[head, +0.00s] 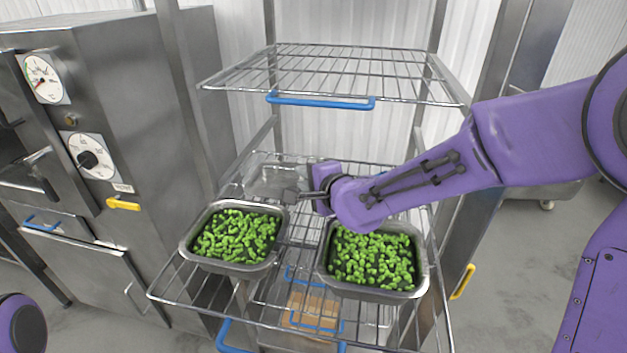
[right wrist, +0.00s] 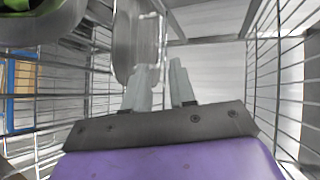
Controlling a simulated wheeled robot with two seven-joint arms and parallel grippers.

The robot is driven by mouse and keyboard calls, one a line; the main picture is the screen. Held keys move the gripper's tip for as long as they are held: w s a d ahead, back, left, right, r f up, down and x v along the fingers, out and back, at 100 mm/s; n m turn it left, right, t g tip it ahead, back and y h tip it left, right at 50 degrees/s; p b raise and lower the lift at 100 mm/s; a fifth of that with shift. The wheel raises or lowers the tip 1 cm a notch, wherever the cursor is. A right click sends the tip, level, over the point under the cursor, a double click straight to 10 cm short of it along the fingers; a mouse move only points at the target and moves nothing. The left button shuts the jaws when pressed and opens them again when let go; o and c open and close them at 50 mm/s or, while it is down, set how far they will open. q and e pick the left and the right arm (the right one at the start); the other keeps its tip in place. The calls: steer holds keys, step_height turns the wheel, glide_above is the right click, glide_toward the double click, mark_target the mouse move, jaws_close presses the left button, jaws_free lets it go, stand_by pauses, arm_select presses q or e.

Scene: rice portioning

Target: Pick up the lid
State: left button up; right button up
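A shiny metal lid (head: 277,181) is at the back of the middle rack shelf, behind the tray of green pieces on the left. What appears to be its upright rim (right wrist: 150,45) shows just ahead of my fingers in the right wrist view. My right gripper (head: 298,195) reaches in from the right, its fingertips at the lid's near right edge. In the right wrist view its two fingers (right wrist: 163,82) stand a little apart, with a gap between them. I cannot tell whether one touches the rim. My left gripper is out of view.
Two metal trays, the left one (head: 187,249) and the right one (head: 325,273), hold green pieces on the wire shelf. An upper wire shelf (head: 330,60) with a blue handle is above. A steel oven-like cabinet (head: 140,90) stands left.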

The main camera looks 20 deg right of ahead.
mark_target(287, 183)
steer(key=shift+a, duration=0.1)
steer(key=shift+w+f, duration=0.15)
steer(key=shift+w, duration=0.2)
steer(key=p+x, duration=0.2)
steer(key=x, duration=0.8)
steer(key=shift+s, duration=0.1)
jaws_close()
